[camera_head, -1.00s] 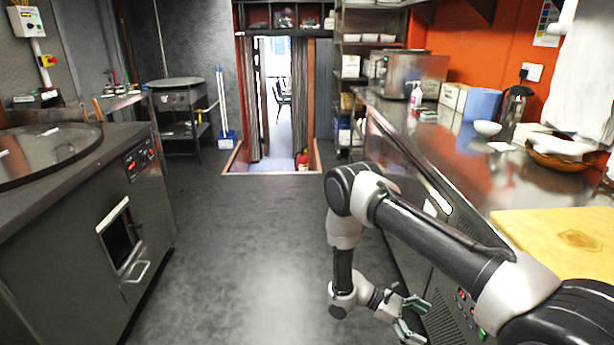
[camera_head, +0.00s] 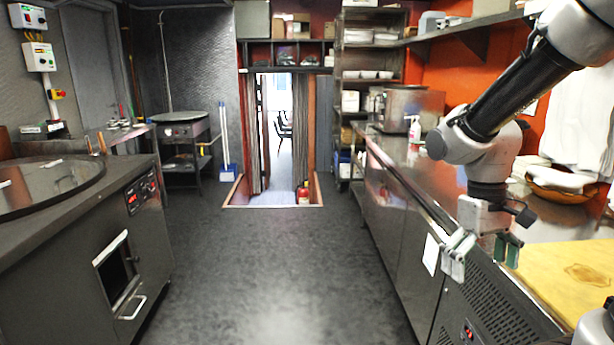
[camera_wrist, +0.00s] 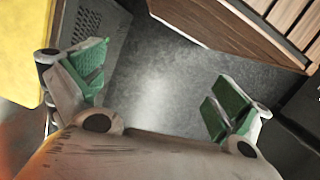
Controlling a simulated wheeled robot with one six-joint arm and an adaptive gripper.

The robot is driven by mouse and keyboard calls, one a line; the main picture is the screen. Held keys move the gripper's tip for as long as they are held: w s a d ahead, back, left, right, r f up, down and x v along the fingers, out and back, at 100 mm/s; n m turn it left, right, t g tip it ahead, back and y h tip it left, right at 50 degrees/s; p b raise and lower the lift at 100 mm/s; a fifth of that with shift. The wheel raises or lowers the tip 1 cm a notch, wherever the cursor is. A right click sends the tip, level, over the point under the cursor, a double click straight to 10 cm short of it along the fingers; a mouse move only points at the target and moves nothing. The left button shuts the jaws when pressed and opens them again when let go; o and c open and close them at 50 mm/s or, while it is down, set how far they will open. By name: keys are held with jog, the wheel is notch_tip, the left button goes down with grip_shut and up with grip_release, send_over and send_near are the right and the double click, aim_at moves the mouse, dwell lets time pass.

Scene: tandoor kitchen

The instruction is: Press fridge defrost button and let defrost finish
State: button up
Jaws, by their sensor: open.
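The steel under-counter fridge (camera_head: 388,225) runs along the right side. Its dark vented panel (camera_head: 505,305) is at the near end, with a small control panel (camera_head: 468,333) showing red marks low at the picture's bottom edge. I cannot make out which mark is the defrost button. My gripper (camera_head: 484,260) is open and empty, in front of the counter's edge and above the control panel, apart from it. In the wrist view my gripper (camera_wrist: 157,88) has its green-padded fingers wide apart over the floor. The vented panel (camera_wrist: 88,22) shows at upper left there; the controls are not visible.
A yellow cutting board (camera_head: 565,262) and a wooden bowl (camera_head: 562,185) are on the counter near my arm. A tandoor unit (camera_head: 85,235) stands at left. The floor (camera_head: 270,255) between is clear up to the doorway.

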jog(key=s+d+r+m+t, duration=0.1)
jog(key=s+r+t, duration=0.2)
jog(key=r, duration=0.2)
jog(key=s+d+r+m+t, duration=0.1)
jog(key=s+d+r+t, duration=0.1)
jog(key=r, duration=0.3)
jog(key=shift+s+d+r+t+y, duration=0.35)
jog(key=shift+s+t, duration=0.25)
jog(key=shift+s, duration=0.25)
jog(key=shift+c, duration=0.2)
grip_shut()
